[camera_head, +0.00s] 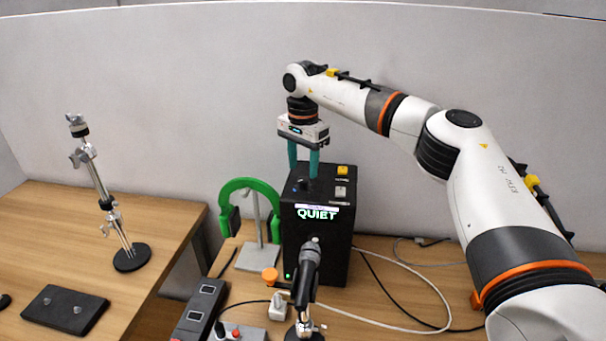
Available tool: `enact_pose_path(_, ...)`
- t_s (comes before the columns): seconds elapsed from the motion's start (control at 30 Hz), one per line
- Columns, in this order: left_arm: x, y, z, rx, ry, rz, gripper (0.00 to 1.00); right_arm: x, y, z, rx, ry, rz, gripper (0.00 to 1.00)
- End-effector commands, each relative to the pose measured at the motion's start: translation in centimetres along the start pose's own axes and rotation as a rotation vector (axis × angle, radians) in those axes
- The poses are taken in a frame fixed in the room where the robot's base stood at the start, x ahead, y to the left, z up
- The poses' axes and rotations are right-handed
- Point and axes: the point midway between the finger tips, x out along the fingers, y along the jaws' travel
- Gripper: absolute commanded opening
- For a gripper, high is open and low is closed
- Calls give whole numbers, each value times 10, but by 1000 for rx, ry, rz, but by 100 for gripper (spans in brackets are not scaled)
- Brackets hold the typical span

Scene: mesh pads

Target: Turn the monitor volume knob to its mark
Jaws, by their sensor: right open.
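The monitor (337,247) is a black box standing upright on the desk, with a lit green "QUIET" on its front. A small dark knob (301,184) sits on its top, near the front left. Its mark is too small to make out. My right gripper (303,173) points straight down over the monitor's top, with its two teal fingers apart. The fingertips are close to the dark knob, one on each side as seen here; I cannot tell whether they touch it. My left gripper is not in view.
A yellow piece (342,170) sits farther back on the monitor's top. A microphone (307,270) stands in front, green headphones (246,187) hang on a stand to the left. Cables cross the desk at right. A metal stand (131,257) occupies the left desk.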

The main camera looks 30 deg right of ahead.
Motion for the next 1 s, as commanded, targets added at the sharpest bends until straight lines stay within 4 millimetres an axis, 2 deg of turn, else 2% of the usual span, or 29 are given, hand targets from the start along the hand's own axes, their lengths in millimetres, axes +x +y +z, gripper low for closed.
enact_pose_path(0.1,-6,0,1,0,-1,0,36,19,0,0,0,0,-3,50)
enact_pose_path(0.23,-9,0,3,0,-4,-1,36,34,0,0,-1,0,-1,50)
enact_pose_path(0.4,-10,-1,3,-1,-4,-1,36,41,0,0,-1,-1,1,50)
enact_pose_path(0.63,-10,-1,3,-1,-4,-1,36,42,0,0,0,-1,1,50)
enact_pose_path(0.9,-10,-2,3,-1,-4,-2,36,41,0,0,0,0,1,6)
enact_pose_path(1.0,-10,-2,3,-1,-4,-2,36,41,0,0,1,0,1,6)
